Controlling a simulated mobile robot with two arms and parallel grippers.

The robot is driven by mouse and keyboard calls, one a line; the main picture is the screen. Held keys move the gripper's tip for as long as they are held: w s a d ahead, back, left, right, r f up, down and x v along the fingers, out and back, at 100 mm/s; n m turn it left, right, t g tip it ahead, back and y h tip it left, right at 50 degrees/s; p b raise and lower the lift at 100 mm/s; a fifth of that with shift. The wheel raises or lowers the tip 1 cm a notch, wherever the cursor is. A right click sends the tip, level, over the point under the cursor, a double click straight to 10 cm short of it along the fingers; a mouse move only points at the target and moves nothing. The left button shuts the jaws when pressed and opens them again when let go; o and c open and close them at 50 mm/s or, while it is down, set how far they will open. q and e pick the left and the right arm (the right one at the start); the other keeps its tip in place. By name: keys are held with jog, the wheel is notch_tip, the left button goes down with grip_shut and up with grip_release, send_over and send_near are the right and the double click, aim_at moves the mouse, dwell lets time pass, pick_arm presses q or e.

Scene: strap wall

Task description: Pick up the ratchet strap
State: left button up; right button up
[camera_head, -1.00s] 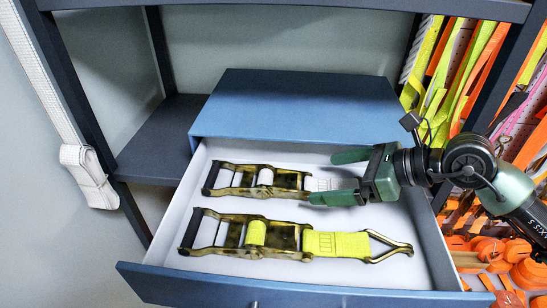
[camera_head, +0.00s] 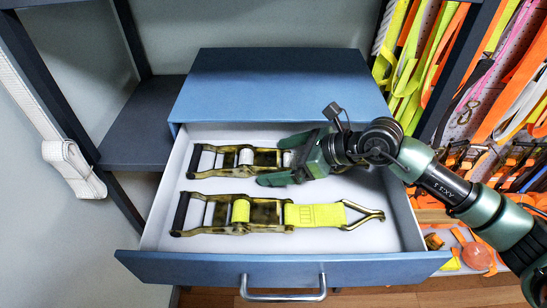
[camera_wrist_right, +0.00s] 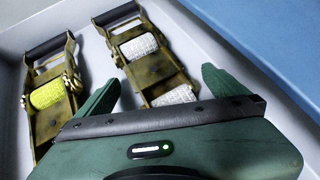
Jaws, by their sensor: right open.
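Two ratchet straps lie in an open blue drawer. The one with white webbing (camera_head: 235,158) is at the back, and the one with yellow webbing (camera_head: 240,213) and a wire hook is at the front. My right gripper (camera_head: 272,160) is open over the right end of the white strap and hides that end. In the right wrist view the white strap (camera_wrist_right: 145,55) runs between the open fingers (camera_wrist_right: 160,90), and the yellow strap (camera_wrist_right: 50,95) lies outside the left finger. I cannot tell whether the fingers touch the strap. My left gripper is not in view.
The drawer (camera_head: 400,225) has low pale walls and a front with a metal handle (camera_head: 283,290). The blue cabinet top (camera_head: 280,85) is right behind it. Dark shelf posts stand on both sides. Colourful straps (camera_head: 420,60) hang at the right.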

grip_shut()
jog(key=shift+w+r, duration=0.15)
jog(key=shift+r, duration=0.1)
